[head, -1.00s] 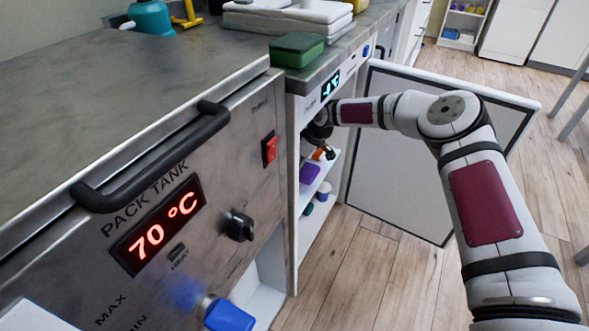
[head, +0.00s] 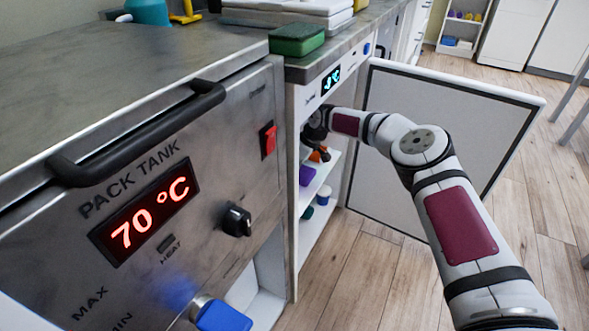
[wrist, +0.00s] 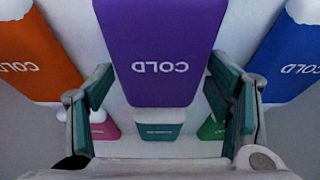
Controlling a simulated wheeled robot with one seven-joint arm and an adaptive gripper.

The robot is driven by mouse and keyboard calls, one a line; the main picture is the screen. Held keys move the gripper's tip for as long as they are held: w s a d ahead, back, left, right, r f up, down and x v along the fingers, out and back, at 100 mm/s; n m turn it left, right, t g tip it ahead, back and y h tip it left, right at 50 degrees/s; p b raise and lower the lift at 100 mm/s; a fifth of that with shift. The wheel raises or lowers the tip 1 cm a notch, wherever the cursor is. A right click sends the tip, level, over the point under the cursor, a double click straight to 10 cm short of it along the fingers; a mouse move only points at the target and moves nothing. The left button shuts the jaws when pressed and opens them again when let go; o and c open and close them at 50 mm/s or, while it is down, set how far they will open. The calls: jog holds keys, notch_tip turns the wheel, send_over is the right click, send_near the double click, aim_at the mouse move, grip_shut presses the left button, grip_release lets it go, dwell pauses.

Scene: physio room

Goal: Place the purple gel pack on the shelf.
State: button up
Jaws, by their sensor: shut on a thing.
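The purple gel pack (wrist: 160,50), marked COLD, fills the middle of the wrist view, its lettering upside down. My gripper (wrist: 160,88) has one finger at each side of it and is shut on it. In the head view my gripper (head: 316,138) is inside the open cabinet, small and partly hidden by the cabinet's front edge. A white shelf (head: 325,176) shows below it, with a purple patch and an orange patch near its edge. I cannot tell whether that purple patch is the held pack.
In the wrist view an orange pack (wrist: 30,62) and a blue pack (wrist: 290,58) flank the purple one closely.

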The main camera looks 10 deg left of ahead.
aim_at(302, 172)
jog(key=o, duration=1.4)
jog(key=shift+f, duration=0.1)
jog(key=p+v, duration=0.3)
jog(key=v, duration=0.3)
jog(key=shift+d, duration=0.2)
jog(key=s+d+p, duration=0.1)
jog(key=d, duration=0.2)
jog(key=s+d+p, duration=0.1)
jog(key=d, duration=0.3)
jog(key=s+d+p, duration=0.1)
jog(key=s+d, duration=0.1)
jog(key=d, duration=0.1)
jog(key=shift+d+f, duration=0.2)
jog(key=shift+f, duration=0.1)
